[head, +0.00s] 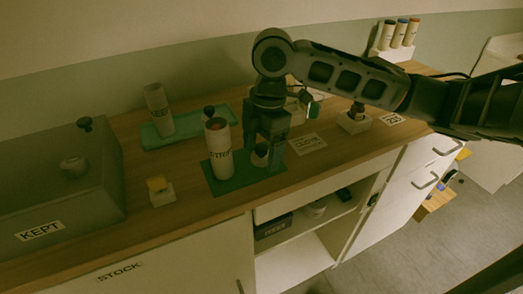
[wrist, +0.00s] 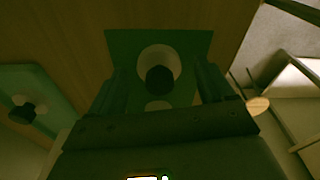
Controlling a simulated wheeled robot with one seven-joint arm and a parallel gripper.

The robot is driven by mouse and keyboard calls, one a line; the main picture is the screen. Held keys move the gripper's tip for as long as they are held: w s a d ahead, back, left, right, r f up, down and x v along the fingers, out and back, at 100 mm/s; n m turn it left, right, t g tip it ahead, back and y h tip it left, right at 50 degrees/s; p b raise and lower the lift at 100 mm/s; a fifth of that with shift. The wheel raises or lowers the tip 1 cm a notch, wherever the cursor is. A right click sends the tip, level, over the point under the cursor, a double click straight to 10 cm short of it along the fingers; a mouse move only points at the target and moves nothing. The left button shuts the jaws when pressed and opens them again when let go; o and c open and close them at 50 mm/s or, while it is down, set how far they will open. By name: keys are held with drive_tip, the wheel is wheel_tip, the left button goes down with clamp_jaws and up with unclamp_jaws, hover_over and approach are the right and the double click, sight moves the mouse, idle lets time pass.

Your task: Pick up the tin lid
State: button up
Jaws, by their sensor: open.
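A pale, round tin lid with a dark knob (wrist: 160,66) lies on the front green mat (head: 232,184). In the head view this lid (head: 260,158) is partly hidden by my gripper (head: 264,150). My gripper is open and low over the mat, its fingers on either side of the lid; the wrist view shows a gap beside the knob. I cannot tell whether a finger touches it. A tall cream tin (head: 219,160) with dark lettering stands upright just left of the gripper. A second dark-knobbed lid (head: 209,112) sits on the back green mat (head: 190,125), beside another tin (head: 158,112).
A grey box marked KEPT (head: 60,195) fills the counter's left end. A small pale block with a yellow piece (head: 160,190) stands near the front edge. A small stand (head: 354,122) and label cards (head: 307,143) lie to the right. Several bottles (head: 400,35) stand at the back right.

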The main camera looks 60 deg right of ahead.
drive_tip(key=shift+c, duration=0.2)
drive_tip(key=c, duration=1)
drive_tip(key=shift+r, duration=0.2)
drive_tip(key=shift+c, duration=0.2)
